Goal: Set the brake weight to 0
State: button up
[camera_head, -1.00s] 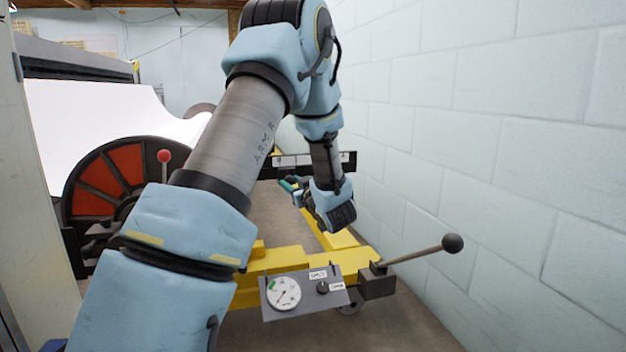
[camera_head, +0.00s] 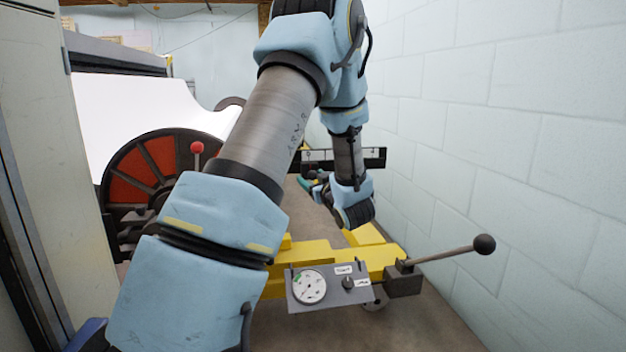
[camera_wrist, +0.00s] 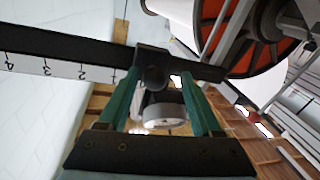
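A dark beam with a white numbered scale (camera_wrist: 55,69) crosses the wrist view. It also shows as a black and white bar (camera_head: 372,158) behind my forearm in the head view. In the wrist view a dark round knob (camera_wrist: 156,78) sits at the beam's end past the 1. A grey cylinder (camera_wrist: 165,112), perhaps the weight, shows below it. My gripper (camera_wrist: 160,76) has its two teal fingers apart, on either side of the knob and cylinder, with gaps visible. My gripper is small and partly hidden by my wrist in the head view (camera_head: 305,183).
A yellow frame (camera_head: 318,253) carries a panel with a round dial (camera_head: 309,287) and a lever with a black ball (camera_head: 484,244). A red-and-black wheel (camera_head: 130,170) with white cloth stands left. A block wall (camera_head: 540,170) bounds the right side.

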jog(key=p+v, duration=0.2)
jog(key=v, duration=0.9)
jog(key=shift+w+a, duration=0.1)
jog(key=shift+w, duration=0.05)
jog(key=s+a+f+m+g+h, duration=0.3)
jog(key=s+a+m+g, duration=0.1)
jog(key=s+a+g, duration=0.5)
jog(key=s+a+f+m+g+h, duration=0.25)
jog(key=s+a+g, duration=0.45)
jog(key=s, duration=0.4)
notch_tip(320, 180, up, 38)
jog(key=p, duration=3.9)
jog(key=shift+w+d+m+t, duration=0.15)
jog(key=shift+d+m+t, duration=0.2)
jog(key=shift+d, duration=0.1)
